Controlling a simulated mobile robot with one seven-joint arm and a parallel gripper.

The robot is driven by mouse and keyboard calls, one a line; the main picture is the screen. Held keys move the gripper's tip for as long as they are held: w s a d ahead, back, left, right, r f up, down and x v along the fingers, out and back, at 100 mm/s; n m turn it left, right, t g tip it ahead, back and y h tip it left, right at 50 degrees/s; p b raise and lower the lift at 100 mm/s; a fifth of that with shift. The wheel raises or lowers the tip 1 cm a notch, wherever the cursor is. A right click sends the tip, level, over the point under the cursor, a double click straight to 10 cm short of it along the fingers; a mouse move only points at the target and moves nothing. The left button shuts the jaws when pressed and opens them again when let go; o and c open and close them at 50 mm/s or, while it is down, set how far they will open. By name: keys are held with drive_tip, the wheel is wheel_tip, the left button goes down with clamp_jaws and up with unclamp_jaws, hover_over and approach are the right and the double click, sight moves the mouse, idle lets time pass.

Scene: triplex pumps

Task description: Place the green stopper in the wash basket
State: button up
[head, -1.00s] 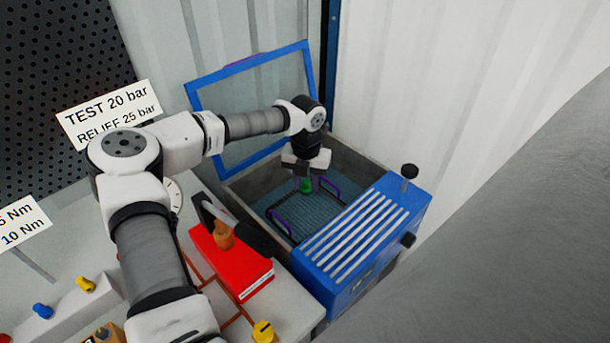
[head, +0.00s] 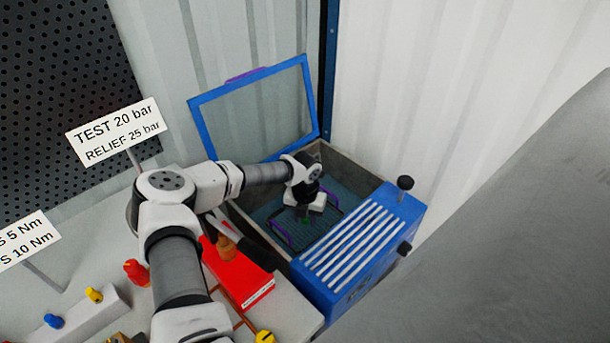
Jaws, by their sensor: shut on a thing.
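The green stopper (head: 303,220) shows as a small patch of green just below my gripper (head: 302,213), which is shut on it. The gripper points down inside the blue washer, over the wash basket (head: 311,235), and hides most of the stopper. The basket is a dark blue-grey mesh tray with purple handles, low in the open tank. I cannot tell whether the stopper touches the basket floor.
The washer's framed lid (head: 255,110) stands open behind my arm. Its blue front housing (head: 362,250) with white slats is close to the basket's right. A red block (head: 238,278) with an orange piece sits left of the tank.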

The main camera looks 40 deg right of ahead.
drive_tip(key=shift+f, duration=0.1)
drive_tip(key=o, duration=1)
wheel_tip(320, 180, up, 12)
drive_tip(key=b, duration=0.3)
